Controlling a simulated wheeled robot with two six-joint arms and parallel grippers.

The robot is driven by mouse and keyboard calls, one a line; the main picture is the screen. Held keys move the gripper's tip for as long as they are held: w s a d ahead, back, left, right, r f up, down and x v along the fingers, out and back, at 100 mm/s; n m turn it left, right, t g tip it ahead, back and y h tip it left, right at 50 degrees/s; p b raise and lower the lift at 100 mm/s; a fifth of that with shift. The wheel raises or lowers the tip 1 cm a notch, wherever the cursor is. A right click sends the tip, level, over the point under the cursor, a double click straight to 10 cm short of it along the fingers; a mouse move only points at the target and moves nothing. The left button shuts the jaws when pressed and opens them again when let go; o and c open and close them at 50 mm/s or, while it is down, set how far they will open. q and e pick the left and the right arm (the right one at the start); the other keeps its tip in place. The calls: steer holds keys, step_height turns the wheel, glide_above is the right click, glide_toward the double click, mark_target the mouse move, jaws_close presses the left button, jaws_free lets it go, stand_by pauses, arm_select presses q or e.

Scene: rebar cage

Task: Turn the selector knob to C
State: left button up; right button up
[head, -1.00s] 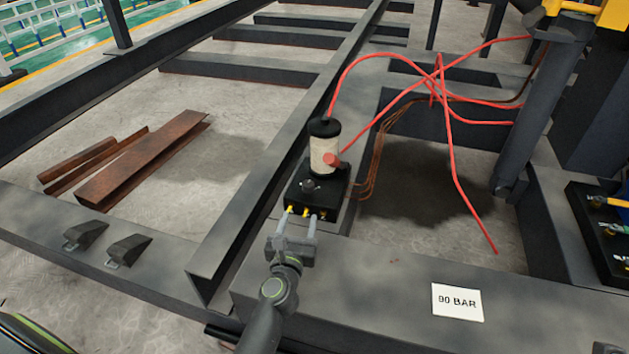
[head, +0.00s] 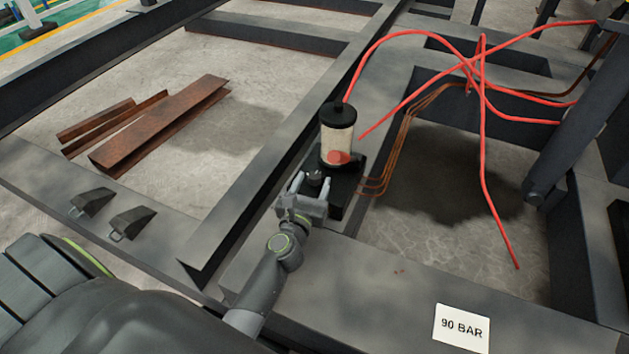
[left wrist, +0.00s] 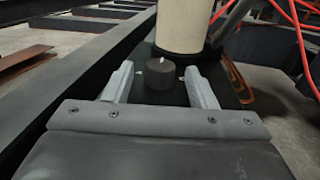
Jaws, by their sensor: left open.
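The selector knob (head: 315,177) is a short dark cylinder on top of a black block (head: 345,188) on the grey frame. In the left wrist view the knob (left wrist: 161,80) has a small white mark on its top, pointing away from me. My left gripper (head: 309,183) is open. In the left wrist view its fingers (left wrist: 160,82) stand one on each side of the knob, with a gap on both sides. I cannot read any letters around the knob. The block's front is hidden behind my gripper. My right gripper is not in view.
A cream cylinder with a black cap (head: 338,130) stands right behind the knob. Red hoses (head: 482,120) and thin copper pipes (head: 395,150) run to the right. A "90 BAR" card (head: 461,328) lies on the front beam. Two dark wedges (head: 133,221) sit at left.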

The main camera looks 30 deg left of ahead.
arm_select(q)
steer(key=c, duration=1)
steer(key=shift+h, duration=0.3)
